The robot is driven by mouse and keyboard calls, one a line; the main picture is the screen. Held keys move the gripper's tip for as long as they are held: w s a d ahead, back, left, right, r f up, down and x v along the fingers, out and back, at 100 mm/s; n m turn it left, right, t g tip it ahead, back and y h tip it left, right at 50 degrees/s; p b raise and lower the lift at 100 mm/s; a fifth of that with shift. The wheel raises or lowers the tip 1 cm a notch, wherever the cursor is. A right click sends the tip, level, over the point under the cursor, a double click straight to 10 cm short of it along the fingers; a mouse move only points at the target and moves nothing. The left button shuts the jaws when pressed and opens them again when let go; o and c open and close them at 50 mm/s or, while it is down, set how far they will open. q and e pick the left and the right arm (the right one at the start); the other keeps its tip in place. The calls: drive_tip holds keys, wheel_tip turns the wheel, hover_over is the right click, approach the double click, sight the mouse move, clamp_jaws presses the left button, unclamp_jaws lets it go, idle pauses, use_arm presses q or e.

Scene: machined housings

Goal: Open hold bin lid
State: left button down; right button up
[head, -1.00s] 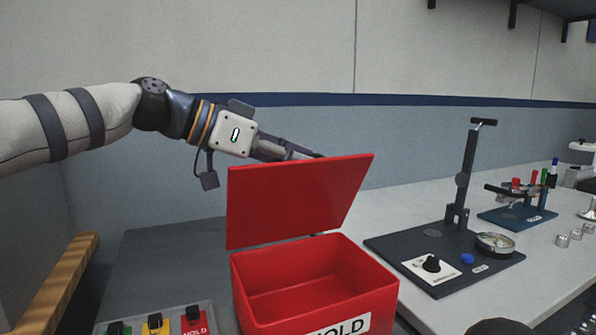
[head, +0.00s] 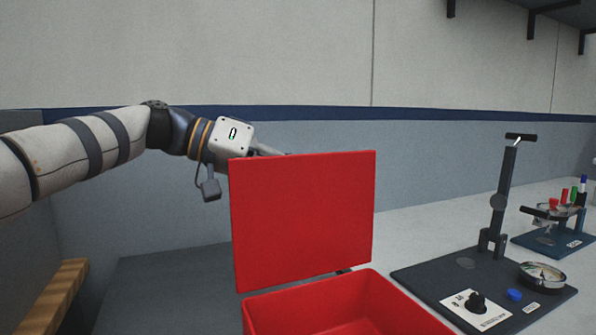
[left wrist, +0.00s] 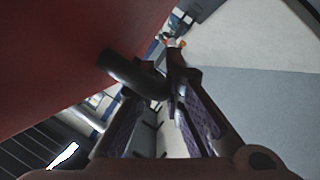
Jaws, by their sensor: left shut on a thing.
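The red hold bin (head: 335,305) stands at the bottom centre of the head view, cut off by the lower edge. Its red lid (head: 303,220) stands about upright above the bin's rear edge, and the bin mouth is uncovered. My left arm reaches in from the left, and its gripper tips are hidden behind the lid in the head view. In the left wrist view my left gripper (left wrist: 160,90) is shut on a dark bar-like lid handle (left wrist: 128,72), beside the red lid face (left wrist: 65,55). My right gripper is not in view.
A dark fixture base (head: 430,280) with an upright lever, a knob and a round dial stands on the light bench to the right. A blue-based fixture (head: 555,243) is farther back. A wooden edge (head: 50,295) lies at lower left. A wall shelf overhangs at top right.

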use_arm(q)
drive_tip(key=shift+d, duration=0.1)
drive_tip(key=c, duration=2)
unclamp_jaws()
drive_tip(key=shift+s, duration=0.1)
drive_tip(key=shift+o, duration=0.2)
drive_tip(key=shift+d, duration=0.1)
drive_tip(key=v, duration=1.2)
drive_tip(key=shift+f, duration=0.1)
